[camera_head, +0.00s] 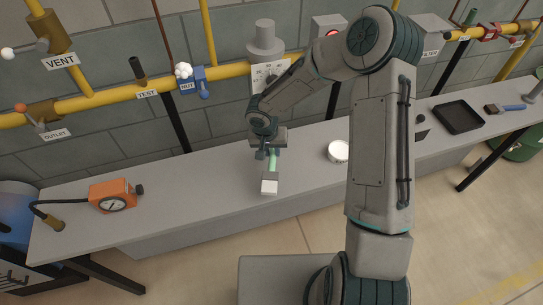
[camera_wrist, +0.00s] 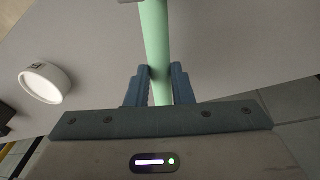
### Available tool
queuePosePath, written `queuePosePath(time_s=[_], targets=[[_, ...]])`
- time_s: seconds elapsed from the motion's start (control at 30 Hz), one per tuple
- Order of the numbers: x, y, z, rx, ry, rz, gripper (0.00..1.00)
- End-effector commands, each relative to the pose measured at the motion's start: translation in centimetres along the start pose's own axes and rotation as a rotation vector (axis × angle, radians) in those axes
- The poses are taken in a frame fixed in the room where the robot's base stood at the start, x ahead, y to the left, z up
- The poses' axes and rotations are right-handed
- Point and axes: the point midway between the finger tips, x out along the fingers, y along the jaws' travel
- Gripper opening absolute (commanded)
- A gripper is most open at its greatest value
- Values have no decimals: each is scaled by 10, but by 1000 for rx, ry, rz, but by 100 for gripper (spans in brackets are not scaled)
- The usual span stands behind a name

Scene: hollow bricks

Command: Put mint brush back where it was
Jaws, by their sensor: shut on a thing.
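The mint brush has a mint-green handle (camera_head: 273,161) and a pale, blocky head (camera_head: 269,186) that points toward the front edge of the bench. My gripper (camera_head: 267,154) is shut on the handle, over the middle of the grey bench (camera_head: 215,185). In the wrist view, the blue-grey fingers (camera_wrist: 158,72) press on both sides of the mint handle (camera_wrist: 155,35), which runs up out of the picture. I cannot tell whether the brush touches the bench top or is held just above it.
A white round tin (camera_head: 338,151) stands right of the brush. Farther right are a black tray (camera_head: 459,118) and a blue-handled brush (camera_head: 513,107). An orange gauge box (camera_head: 113,194) sits at the left. Yellow pipes with valves (camera_head: 105,98) run behind. The bench between gauge and brush is clear.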

Motion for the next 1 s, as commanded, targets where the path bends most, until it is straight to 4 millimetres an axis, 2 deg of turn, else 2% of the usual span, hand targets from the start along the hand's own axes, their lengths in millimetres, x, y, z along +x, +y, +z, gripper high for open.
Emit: queuePosePath(time_s=[0.13,0.43,0.9,0.93,1.0], targets=[[5,-3,0,1,-1,0,0],[37,-6,5,-1,-2,0,0],[44,-7,6,0,1,0,0],[43,-7,5,0,0,0,29],[42,-7,5,0,0,0,42]])
